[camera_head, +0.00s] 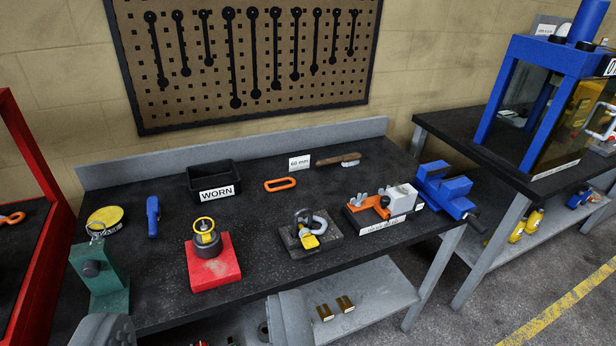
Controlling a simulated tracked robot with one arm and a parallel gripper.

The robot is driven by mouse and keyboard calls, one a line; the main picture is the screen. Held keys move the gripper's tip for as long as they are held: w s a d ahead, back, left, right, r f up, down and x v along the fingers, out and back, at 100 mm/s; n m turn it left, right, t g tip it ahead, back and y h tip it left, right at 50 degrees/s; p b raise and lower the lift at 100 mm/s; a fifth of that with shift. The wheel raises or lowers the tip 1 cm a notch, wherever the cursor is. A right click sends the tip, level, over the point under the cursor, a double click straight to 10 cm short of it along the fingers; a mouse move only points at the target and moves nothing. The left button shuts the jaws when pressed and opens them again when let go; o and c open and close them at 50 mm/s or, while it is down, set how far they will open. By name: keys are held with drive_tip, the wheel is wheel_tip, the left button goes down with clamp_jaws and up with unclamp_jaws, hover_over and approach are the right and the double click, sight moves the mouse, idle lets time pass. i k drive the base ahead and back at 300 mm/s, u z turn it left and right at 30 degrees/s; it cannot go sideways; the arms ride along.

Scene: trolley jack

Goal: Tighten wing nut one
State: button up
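A small fixture (376,217) with a dark base stands at the right of the workbench. It carries an orange part, a pale block and a white label too small to read. Small grey winged pieces, which look like wing nuts (361,199), sit at its left end and middle. I cannot tell which one is number one, or how tight they are. My gripper (198,322) shows as two grey fingers at the bottom edge, wide apart with nothing seen between them. It is in front of the bench, to the left of the fixture and away from it.
On the bench (150,285) stand a green stand (101,277), a red block (214,262) with a yellow-ringed part, a plate with a shackle (310,234), a black WORN bin (214,183), an orange link (280,184), a brush (338,160) and a blue vise (445,192).

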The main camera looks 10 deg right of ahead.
sight(353, 201)
drive_tip(key=z, duration=0.15)
drive_tip(key=i, duration=1.45)
drive_tip(key=z, duration=0.65)
